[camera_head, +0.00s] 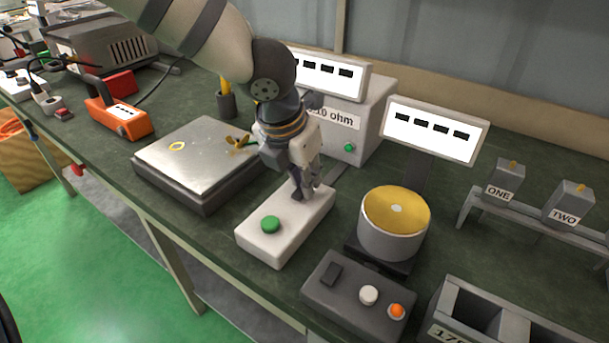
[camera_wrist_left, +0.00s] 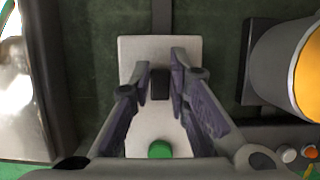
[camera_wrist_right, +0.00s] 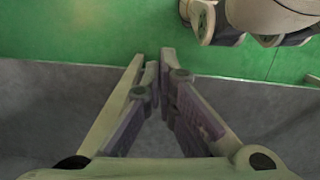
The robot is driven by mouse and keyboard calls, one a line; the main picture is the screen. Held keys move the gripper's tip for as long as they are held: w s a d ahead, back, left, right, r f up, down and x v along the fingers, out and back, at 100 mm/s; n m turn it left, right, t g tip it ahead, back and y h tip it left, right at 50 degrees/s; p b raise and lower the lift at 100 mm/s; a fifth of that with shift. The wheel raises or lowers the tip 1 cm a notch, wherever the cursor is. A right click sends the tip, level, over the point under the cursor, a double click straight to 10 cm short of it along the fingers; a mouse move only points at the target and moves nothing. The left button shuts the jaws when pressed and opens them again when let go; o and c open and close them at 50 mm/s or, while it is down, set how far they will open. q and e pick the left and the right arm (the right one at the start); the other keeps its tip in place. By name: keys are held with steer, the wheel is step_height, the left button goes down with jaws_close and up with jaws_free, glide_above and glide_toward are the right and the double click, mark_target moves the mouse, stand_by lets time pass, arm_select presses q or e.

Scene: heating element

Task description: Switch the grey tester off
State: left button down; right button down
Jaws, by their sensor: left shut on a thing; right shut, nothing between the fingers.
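The grey tester (camera_head: 372,117) stands behind my left gripper, with a lit display, a label ending in "ohm" and a small green light. A white control box (camera_head: 262,243) lies in front of it, with a green button (camera_head: 270,224); the box also shows in the left wrist view (camera_wrist_left: 135,145). My left gripper (camera_head: 304,192) is over the far part of this box. In the left wrist view its fingers are closed on a dark switch block (camera_wrist_left: 160,88). My right gripper (camera_wrist_right: 165,62) is shut and empty, over a grey surface and green floor in the right wrist view.
A steel-topped plate (camera_head: 190,150) lies left of the white box. A yellow-topped cylinder (camera_head: 393,230) and a dark control box (camera_head: 345,301) with a switch and two knobs are close on the right. A rack (camera_head: 520,214) holds blocks marked ONE and TWO.

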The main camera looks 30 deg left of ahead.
stand_by(0.3)
arm_select(q)
steer(key=c, duration=1.5)
jaws_free()
steer(key=v, duration=1.2)
steer(key=shift+s+a, duration=0.1)
steer(key=shift+s, duration=0.1)
